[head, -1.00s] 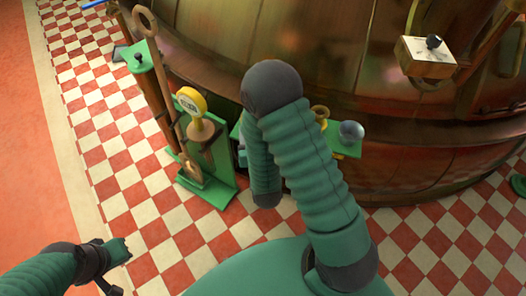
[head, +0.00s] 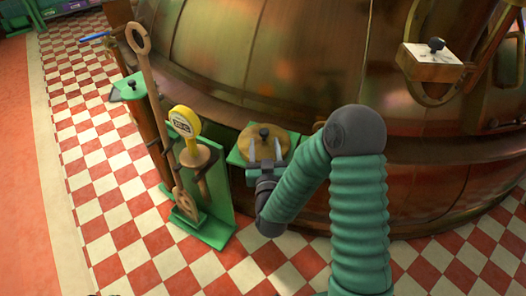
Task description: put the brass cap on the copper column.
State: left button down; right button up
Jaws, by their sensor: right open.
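The brass cap (head: 254,150) is a round brass disc with a dark knob on top. It lies on a small green shelf (head: 236,159) against the kettle. My right gripper (head: 265,146) is open, its two pale fingers apart over the near part of the disc, one on each side of the knob in the picture. I cannot tell whether they touch it. My right forearm hides the right part of the shelf area. I cannot pick out the copper column with certainty. My left gripper is out of view.
The large copper kettle (head: 270,55) fills the back. Checkered floor is free at left.

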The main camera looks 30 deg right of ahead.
aim_at(264, 129)
jog(key=b+x, duration=0.2)
jog(key=x, duration=0.6)
jog(key=shift+w+d+b, duration=0.1)
jog(key=shift+d+b, duration=0.15)
jog(key=shift+b, duration=0.15)
jog(key=shift+w+d, duration=0.1)
jog(key=shift+w, duration=0.2)
jog(key=shift+r, duration=0.15)
grip_shut()
dwell(0.4)
